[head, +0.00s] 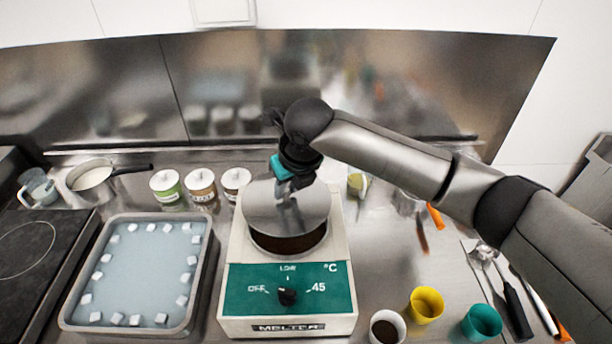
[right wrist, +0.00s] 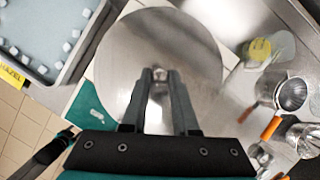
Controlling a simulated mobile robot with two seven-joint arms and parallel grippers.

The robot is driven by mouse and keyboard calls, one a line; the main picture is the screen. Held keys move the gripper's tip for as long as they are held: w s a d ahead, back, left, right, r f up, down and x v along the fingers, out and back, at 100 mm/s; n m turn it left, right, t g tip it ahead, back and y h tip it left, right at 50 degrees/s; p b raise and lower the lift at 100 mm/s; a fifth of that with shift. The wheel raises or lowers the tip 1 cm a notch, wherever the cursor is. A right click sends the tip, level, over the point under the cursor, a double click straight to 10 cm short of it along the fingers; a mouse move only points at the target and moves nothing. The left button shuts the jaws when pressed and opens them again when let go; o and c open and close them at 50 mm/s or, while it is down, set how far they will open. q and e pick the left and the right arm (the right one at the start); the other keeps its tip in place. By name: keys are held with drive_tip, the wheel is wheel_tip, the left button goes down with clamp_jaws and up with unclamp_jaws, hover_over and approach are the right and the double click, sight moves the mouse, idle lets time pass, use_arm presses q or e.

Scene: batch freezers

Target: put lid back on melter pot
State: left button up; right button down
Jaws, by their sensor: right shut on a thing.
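The round steel lid (head: 268,216) is in my right gripper (head: 291,190), which is shut on its knob. In the right wrist view the lid (right wrist: 195,50) fills the middle, with the gripper fingers (right wrist: 159,78) on its centre knob. The melter (head: 238,246) is a pale box with a green front panel, a dial and a display of marks. Its pot (head: 290,243) shows dark brown contents below the front edge of the lid. The lid is over the pot, seemingly a little raised and toward the back left.
A tray of pale liquid with white cubes (head: 72,316) stands left of the melter. Several labelled tubs (head: 201,187) stand behind it. A yellow cup (head: 426,304), a teal cup (head: 482,322) and a brown-filled cup (head: 387,328) stand at the front right.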

sight(289, 202)
drive_tip(key=shift+f+b, duration=2.35)
drive_tip(key=shift+b, duration=0.35)
drive_tip(key=shift+f, duration=0.85)
drive_tip(key=shift+p, duration=0.85)
drive_tip(key=shift+f+p, duration=0.15)
drive_tip(key=shift+p, duration=0.15)
drive_tip(key=shift+p, duration=0.4)
drive_tip(key=shift+c, duration=0.6)
unclamp_jaws()
idle(0.3)
